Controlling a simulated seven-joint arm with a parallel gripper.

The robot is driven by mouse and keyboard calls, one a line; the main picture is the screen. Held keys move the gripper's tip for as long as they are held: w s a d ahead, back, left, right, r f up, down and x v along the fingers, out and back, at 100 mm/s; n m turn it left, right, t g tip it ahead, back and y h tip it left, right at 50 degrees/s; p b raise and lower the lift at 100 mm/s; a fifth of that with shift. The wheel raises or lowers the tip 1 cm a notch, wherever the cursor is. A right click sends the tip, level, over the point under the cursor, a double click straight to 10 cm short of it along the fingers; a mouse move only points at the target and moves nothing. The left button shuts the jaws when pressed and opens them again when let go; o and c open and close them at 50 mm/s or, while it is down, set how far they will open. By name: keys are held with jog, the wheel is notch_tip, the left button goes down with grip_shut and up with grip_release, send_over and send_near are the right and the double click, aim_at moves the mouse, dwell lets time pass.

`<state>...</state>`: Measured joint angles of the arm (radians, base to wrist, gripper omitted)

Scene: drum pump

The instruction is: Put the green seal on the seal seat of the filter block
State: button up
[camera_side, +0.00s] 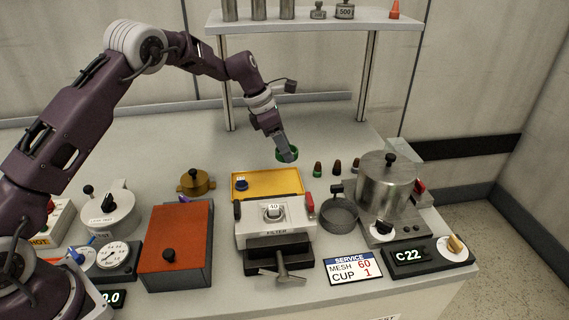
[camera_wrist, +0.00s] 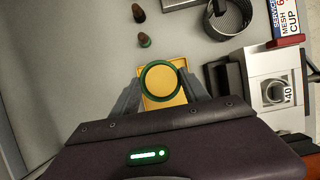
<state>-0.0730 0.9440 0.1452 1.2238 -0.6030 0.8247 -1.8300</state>
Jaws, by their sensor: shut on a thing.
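My gripper (camera_side: 287,152) is shut on the green seal (camera_side: 281,157), a thin ring held in the air above the back of the yellow tray. In the wrist view the seal (camera_wrist: 144,90) sits between the two fingers of my gripper (camera_wrist: 160,98), with the yellow tray (camera_wrist: 150,103) below it. The filter block (camera_side: 251,230), a white block labelled FILTER with a part marked 40 on top, stands in front of the tray, nearer the side camera. It also shows at the right of the wrist view (camera_wrist: 257,72). I cannot make out the seal seat clearly.
A blue-topped piece (camera_side: 242,185) lies on the yellow tray. A dark mesh basket (camera_side: 339,216) and a steel pot (camera_side: 386,185) stand right of the block. An orange-red box (camera_side: 177,240) stands left of it. Several small brown-tipped pieces (camera_side: 337,167) stand behind the basket.

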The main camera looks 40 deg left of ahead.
jog(key=shift+r, duration=1.95)
jog(key=r+m+g+h, duration=0.1)
jog(key=m+g, duration=0.3)
jog(key=m, duration=0.8)
send_over(273, 206)
jog(key=shift+a+r, duration=0.15)
jog(key=shift+f, duration=1.25)
jog(key=shift+f, duration=0.1)
jog(key=shift+f, duration=0.6)
jog(key=shift+f, duration=0.15)
jog(key=shift+f, duration=0.65)
jog(key=shift+f, duration=0.5)
